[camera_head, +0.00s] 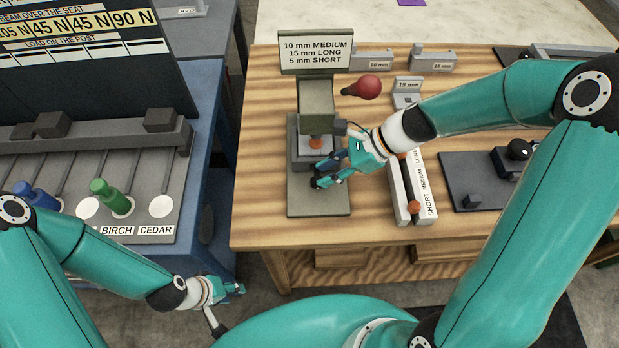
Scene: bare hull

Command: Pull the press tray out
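The press (317,100) stands upright on an olive base plate (318,203) at the left of the wooden bench. My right gripper (319,174) is at the front right of the tray, low over the base plate. Its fingers hide part of the tray front, and I cannot tell whether they touch or hold it. My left gripper (238,289) is below the bench's front left edge, away from the press; its finger opening is too small to tell.
A white labelled rack (425,188) stands right of the press, beneath my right forearm. Grey gauge blocks (372,61) stand behind. A blue table (200,215) with green and blue pegs is at left.

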